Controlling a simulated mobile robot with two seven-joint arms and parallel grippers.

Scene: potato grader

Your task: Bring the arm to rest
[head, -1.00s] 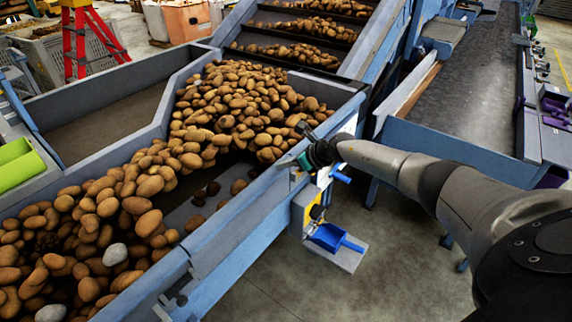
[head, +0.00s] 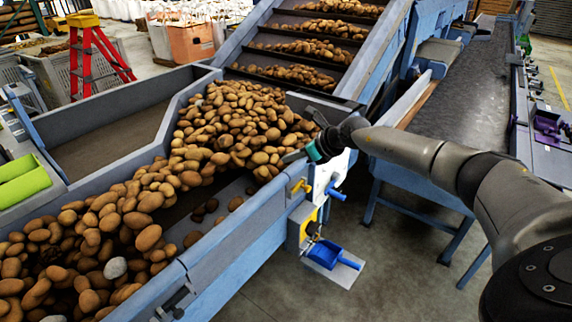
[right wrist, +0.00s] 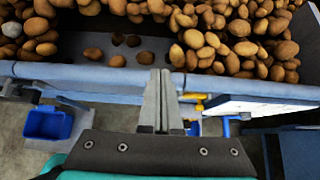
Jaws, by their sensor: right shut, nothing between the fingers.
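My right gripper (head: 294,156) reaches in from the right in the head view, over the near rim of the potato hopper (head: 225,232). In the right wrist view its two fingers (right wrist: 161,100) lie together, with nothing between them. They point toward the hopper wall (right wrist: 100,78) and the potatoes behind it. Whether the fingertips touch the rim cannot be told. My left gripper is not in view.
Potatoes (head: 230,125) fill much of the hopper, with a pale stone (head: 115,268) among them. A yellow valve handle (head: 301,186), a blue handle (head: 336,191) and a blue scoop (head: 325,254) are beside the hopper. A dark conveyor (head: 465,95) runs at right; floor between is clear.

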